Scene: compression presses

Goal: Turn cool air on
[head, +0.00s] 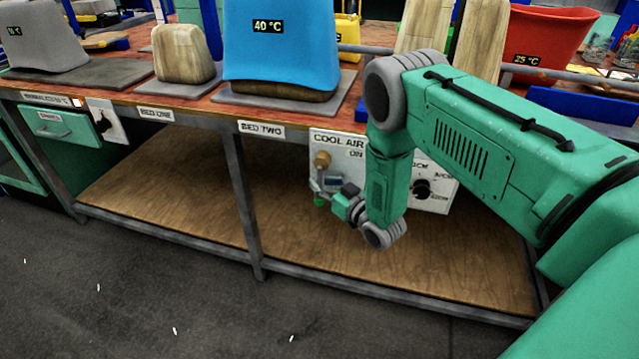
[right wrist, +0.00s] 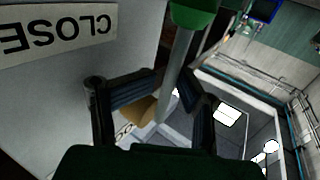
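The white cool air panel (head: 336,142) hangs under the bench front, with a brass valve body (head: 322,160) on it. The valve's grey lever has a green end, which hangs low in the head view (head: 320,201). My right gripper (head: 331,184) is at the lever, small and partly covered by my wrist. In the right wrist view its dark fingers (right wrist: 167,88) are close together on either side of the grey lever (right wrist: 178,62), and the green end (right wrist: 192,12) sticks out beyond them. A "CLOSE" label (right wrist: 60,32) shows on the panel. My left gripper is not in view.
A panel with a black knob (head: 421,189) is right of my forearm. A bench leg (head: 242,190) stands left of the valve. The wooden lower shelf (head: 330,250) is bare.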

